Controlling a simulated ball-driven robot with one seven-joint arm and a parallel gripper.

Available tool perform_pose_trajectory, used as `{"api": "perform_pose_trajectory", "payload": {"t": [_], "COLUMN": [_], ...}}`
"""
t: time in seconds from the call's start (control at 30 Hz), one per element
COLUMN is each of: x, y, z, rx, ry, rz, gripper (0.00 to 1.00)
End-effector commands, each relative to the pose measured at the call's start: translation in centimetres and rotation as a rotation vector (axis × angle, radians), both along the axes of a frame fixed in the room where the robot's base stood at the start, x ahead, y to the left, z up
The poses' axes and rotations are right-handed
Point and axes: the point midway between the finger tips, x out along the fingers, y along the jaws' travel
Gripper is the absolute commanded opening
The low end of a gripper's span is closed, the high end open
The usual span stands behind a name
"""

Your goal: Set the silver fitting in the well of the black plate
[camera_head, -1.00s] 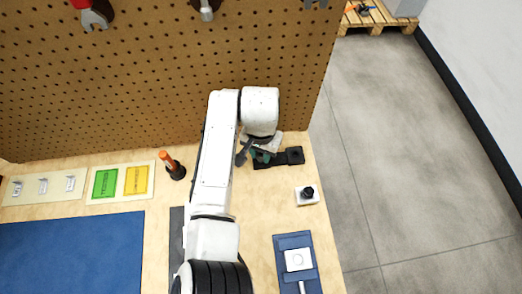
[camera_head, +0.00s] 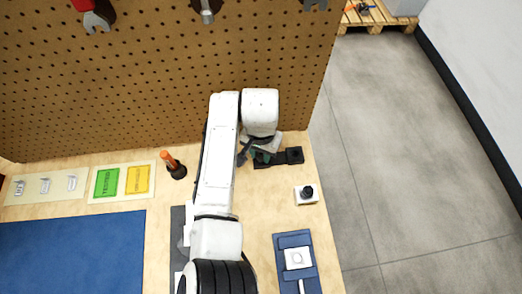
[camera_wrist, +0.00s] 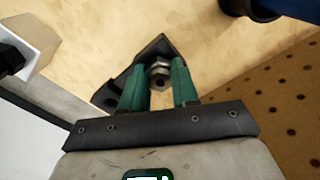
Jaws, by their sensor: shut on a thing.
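My gripper (camera_wrist: 159,72) has green fingers and is shut on the silver fitting (camera_wrist: 160,73), a small hex piece with a dark hole. The black plate (camera_wrist: 108,96) lies on the bench beneath and around the fitting in the wrist view. In the head view the black plate (camera_head: 291,156) shows to the right of my gripper (camera_head: 261,157), near the pegboard; the fitting is hidden there. The plate's well is not clearly visible, and I cannot tell whether the fitting is inside it or just above.
A white block with a black knob (camera_head: 306,194) stands in front of the plate. A blue fixture (camera_head: 292,240) lies nearer. An orange-handled tool in a black base (camera_head: 173,167) stands left of my arm. The pegboard (camera_head: 160,80) rises close behind.

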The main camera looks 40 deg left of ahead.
Motion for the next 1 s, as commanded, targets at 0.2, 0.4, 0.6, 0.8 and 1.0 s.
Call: {"api": "perform_pose_trajectory", "payload": {"t": [0.2,0.4,0.6,0.8,1.0], "x": [0.03,0.02,0.01,0.01,0.00], "y": [-0.02,0.00,0.00,0.00,0.00], "z": [0.02,0.01,0.01,0.01,0.00], "rx": [0.000,0.000,0.000,0.000,0.000], "ry": [0.000,0.000,0.000,0.000,0.000], "rz": [-0.001,0.000,0.000,0.000,0.000], "gripper": [0.00,0.00,0.48,0.59,0.70]}}
